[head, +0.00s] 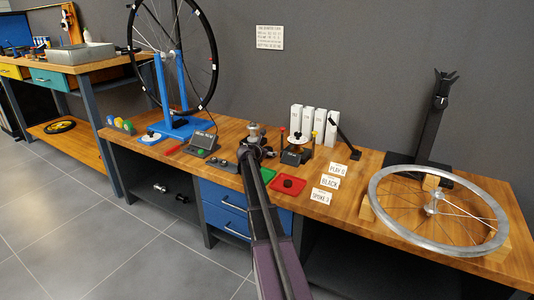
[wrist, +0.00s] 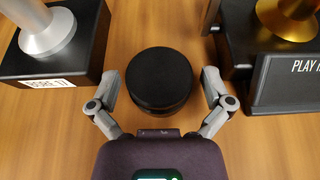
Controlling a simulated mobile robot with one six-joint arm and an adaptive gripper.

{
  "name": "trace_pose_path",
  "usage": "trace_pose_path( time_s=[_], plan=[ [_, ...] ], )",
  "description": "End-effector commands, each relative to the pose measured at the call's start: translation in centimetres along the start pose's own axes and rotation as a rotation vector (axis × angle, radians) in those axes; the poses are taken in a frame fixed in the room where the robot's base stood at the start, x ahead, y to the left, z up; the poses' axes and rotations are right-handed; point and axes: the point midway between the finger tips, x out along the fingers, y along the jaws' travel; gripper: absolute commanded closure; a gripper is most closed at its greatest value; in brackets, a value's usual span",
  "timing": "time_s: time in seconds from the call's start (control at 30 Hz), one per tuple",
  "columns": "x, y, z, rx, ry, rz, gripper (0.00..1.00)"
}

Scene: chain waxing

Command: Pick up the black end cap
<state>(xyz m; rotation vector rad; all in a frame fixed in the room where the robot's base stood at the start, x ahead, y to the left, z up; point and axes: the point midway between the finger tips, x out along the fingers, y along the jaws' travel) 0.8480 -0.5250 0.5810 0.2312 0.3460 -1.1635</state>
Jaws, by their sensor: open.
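The black end cap (wrist: 160,80), round with a flat top, sits on the wooden bench in the middle of the wrist view. My gripper (wrist: 159,84) is open, with one finger to the left of the cap and one to the right. A gap shows on both sides, so neither finger seems to touch it. In the head view my arm reaches down over the bench and I cannot make out the cap there.
A black block with a silver post (wrist: 46,28) stands to the left, and a black stand with a gold cone (wrist: 290,15) to the right. A red tray (head: 288,185), white cards (head: 330,183) and a spoked wheel rim (head: 376,205) lie farther right.

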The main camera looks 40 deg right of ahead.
Motion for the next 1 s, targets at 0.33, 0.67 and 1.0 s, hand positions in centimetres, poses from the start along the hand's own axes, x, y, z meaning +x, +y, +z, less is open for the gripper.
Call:
trace_pose_path(
  time_s=[0.33,0.67,1.0],
  plan=[
    [-0.01,0.00,-0.01,0.000,0.000,0.000,0.51],
    [-0.02,0.01,-0.01,0.000,0.000,0.000,0.55],
    [-0.34,0.03,0.75,0.000,0.000,0.000,0.55]
  ],
)
